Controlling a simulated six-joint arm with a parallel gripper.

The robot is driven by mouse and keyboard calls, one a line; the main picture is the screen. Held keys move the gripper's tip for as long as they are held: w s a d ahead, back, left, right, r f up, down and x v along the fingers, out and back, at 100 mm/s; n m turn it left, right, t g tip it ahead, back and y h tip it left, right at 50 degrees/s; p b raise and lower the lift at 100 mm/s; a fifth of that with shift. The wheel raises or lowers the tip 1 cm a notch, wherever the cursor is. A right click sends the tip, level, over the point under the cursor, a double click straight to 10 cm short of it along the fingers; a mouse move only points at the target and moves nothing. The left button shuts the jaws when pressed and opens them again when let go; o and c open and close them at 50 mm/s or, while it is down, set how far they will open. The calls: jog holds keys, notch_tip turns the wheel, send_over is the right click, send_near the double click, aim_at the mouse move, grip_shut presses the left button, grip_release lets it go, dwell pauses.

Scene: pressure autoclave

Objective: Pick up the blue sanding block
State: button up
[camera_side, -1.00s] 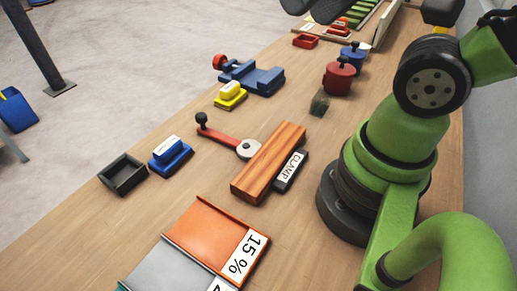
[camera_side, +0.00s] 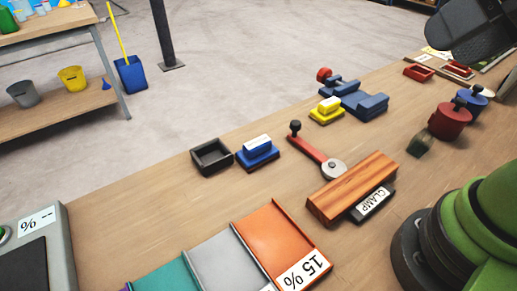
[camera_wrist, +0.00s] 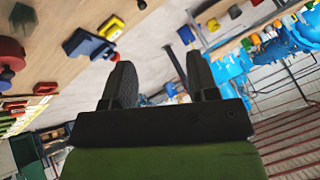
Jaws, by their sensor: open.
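The blue sanding block (camera_side: 258,153) has a blue base and a white-topped blue grip. It sits on the wooden bench in the side view, between a dark open box and the red clamp lever. My gripper (camera_wrist: 160,82) shows in the wrist view with its two dark fingers wide apart and nothing between them. It points out across the bench edge and the room. I cannot make out the blue sanding block in the wrist view. A dark part of my arm hangs at the top right of the side view, well away from the block.
The dark box (camera_side: 212,156) is left of the block. The yellow block (camera_side: 326,110) and blue vise (camera_side: 358,99) are behind it to the right. The red lever (camera_side: 312,147) and wooden clamp piece (camera_side: 352,186) lie right. Coloured trays (camera_side: 272,232) are in front.

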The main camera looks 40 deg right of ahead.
dwell(0.3)
jog(key=o, duration=0.5)
jog(key=n+g+h, duration=0.2)
jog(key=n+g, duration=0.2)
jog(key=g, duration=0.3)
send_over(257, 142)
notch_tip(257, 142, down, 22)
jog(key=shift+f, duration=3.2)
